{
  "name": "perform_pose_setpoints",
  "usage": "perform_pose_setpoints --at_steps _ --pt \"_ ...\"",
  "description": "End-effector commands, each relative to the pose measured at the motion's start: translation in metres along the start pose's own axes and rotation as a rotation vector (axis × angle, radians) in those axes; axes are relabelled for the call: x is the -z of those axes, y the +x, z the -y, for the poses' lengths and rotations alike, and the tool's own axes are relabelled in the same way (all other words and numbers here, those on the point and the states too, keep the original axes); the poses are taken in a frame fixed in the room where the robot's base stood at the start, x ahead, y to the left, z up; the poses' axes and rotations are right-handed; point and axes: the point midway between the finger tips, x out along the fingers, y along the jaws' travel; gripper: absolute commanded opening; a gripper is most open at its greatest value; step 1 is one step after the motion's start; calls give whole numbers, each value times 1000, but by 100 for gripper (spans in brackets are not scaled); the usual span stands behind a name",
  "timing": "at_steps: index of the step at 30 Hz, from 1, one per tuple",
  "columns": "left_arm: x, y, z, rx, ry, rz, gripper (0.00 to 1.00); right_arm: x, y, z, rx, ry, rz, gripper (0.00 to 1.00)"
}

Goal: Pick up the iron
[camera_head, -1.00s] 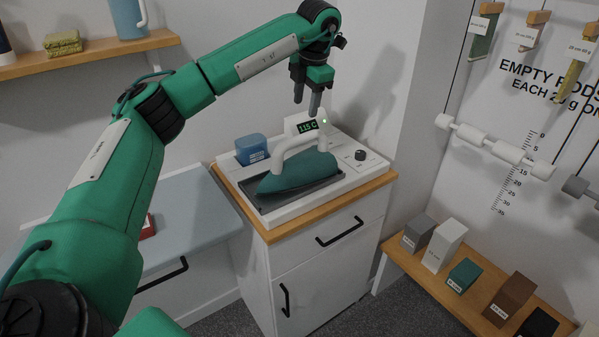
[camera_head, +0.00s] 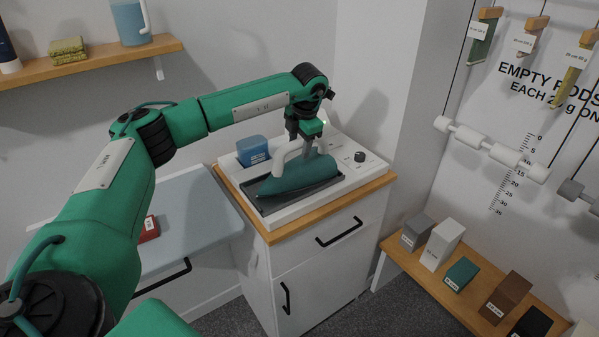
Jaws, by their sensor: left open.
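The iron (camera_head: 297,177) has a teal body and a white handle. It rests on the dark plate of a white station on top of a small cabinet. My left gripper (camera_head: 308,151) points down at the right part of the iron's handle, with its fingers beside or around the handle; I cannot tell which. Its jaws are open. The gripper hides part of the handle and the station's display. My right gripper is not in view.
A blue block (camera_head: 252,150) stands on the station left of the iron, and a black knob (camera_head: 360,157) sits at its right. A lower grey surface (camera_head: 185,215) with a red item (camera_head: 149,229) lies left. A wooden shelf (camera_head: 420,268) with several blocks stands right.

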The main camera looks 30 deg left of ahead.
Motion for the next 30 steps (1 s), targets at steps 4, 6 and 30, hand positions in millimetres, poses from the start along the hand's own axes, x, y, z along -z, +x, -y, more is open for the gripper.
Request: perform_pose_setpoints --at_steps 4,6,30 --pt "0 0 0 0 0 1 47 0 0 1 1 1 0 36" --pt "0 0 0 0 0 1 47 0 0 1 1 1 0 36" --pt "0 5 1 0 0 1 35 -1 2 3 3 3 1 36"
